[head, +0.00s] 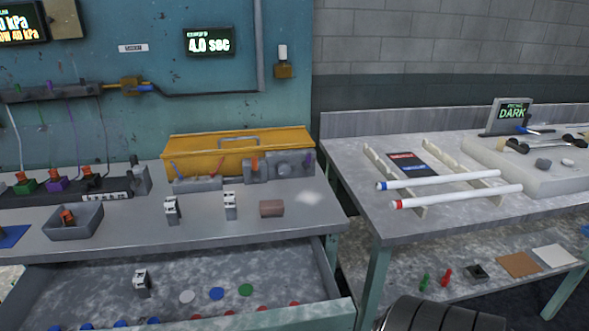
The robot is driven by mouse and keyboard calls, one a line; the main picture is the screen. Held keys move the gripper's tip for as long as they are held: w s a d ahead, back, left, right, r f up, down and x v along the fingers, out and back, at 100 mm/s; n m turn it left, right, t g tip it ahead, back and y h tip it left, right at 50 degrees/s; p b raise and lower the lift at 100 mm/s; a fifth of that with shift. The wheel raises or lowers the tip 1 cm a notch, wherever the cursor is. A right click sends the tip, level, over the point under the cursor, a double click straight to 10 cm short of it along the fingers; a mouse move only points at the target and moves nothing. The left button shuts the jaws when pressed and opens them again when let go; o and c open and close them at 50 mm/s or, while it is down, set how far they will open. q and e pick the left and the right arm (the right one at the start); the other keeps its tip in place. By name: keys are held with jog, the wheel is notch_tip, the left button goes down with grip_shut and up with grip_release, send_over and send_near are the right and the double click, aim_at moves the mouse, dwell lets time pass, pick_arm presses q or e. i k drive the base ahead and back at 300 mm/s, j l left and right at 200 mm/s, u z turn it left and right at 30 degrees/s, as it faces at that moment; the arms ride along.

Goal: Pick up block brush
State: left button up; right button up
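A small brown block (271,208) with rounded sides lies near the front edge of the left bench; it may be the block brush, but no bristles can be made out. A small dark block (475,272) lies on the lower shelf of the right table, its details too small to tell. Neither of my grippers is in view.
The left bench (180,232) holds a yellow toolbox (238,143), a grey tray (75,222) and small clamps. An open drawer (335,316) with coloured discs juts out below. The right table (345,160) carries two white tubes (455,197) on rails.

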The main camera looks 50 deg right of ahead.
aim_at(271, 209)
jog(key=i+l+z, duration=0.1)
jog(key=z, duration=0.4)
jog(key=i+l+z, duration=0.15)
jog(key=z, duration=0.35)
jog(key=i+l+z, duration=0.15)
jog(key=z, duration=0.3)
jog(key=i+l, duration=0.1)
